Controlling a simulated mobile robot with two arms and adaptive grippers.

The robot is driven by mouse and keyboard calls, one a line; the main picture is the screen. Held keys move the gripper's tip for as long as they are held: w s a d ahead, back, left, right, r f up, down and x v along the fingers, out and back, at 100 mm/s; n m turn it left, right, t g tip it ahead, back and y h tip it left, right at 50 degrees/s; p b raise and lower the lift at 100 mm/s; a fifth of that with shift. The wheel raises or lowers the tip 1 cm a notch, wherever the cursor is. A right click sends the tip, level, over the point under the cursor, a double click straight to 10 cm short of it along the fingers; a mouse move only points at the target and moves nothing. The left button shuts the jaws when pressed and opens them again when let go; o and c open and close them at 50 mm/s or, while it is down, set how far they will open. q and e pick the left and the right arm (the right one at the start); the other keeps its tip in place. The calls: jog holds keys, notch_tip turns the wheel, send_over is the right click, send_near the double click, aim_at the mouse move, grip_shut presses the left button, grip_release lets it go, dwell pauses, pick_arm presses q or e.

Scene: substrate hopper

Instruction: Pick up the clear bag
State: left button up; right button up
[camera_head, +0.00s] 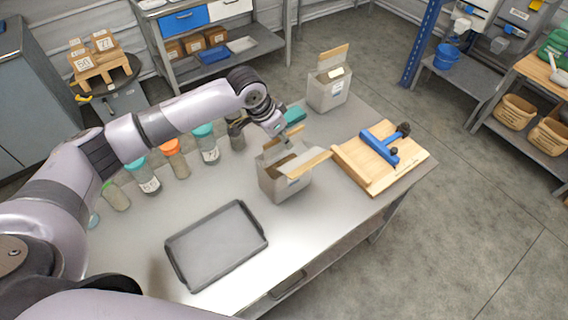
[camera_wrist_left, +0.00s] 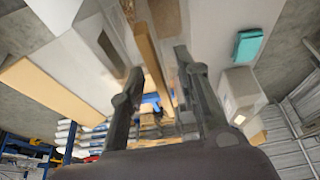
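My left gripper (camera_head: 279,138) reaches down over the open top of a grey box (camera_head: 287,184) with tan flaps on the table. In the left wrist view its two dark fingers (camera_wrist_left: 158,75) are apart, with no object clearly held between them. A tan flap shows between and beyond the fingers. I cannot make out a clear bag in either view; the inside of the box is mostly hidden by the gripper and flaps. My right gripper is not in view.
A second grey box (camera_head: 329,92) stands behind, near a teal object (camera_head: 294,116). A wooden board (camera_head: 372,178) with a blue tool (camera_head: 381,146) lies right. A dark tray (camera_head: 216,243) lies in front. Several lidded jars (camera_head: 175,160) line the left side. Table is clear around the tray.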

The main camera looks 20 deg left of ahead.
pick_arm(q)
jog(key=shift+x, duration=1)
jog(key=shift+f+p, duration=0.2)
jog(key=shift+p, duration=0.15)
jog(key=shift+c, duration=0.4)
grip_shut()
jog(key=shift+r, duration=0.1)
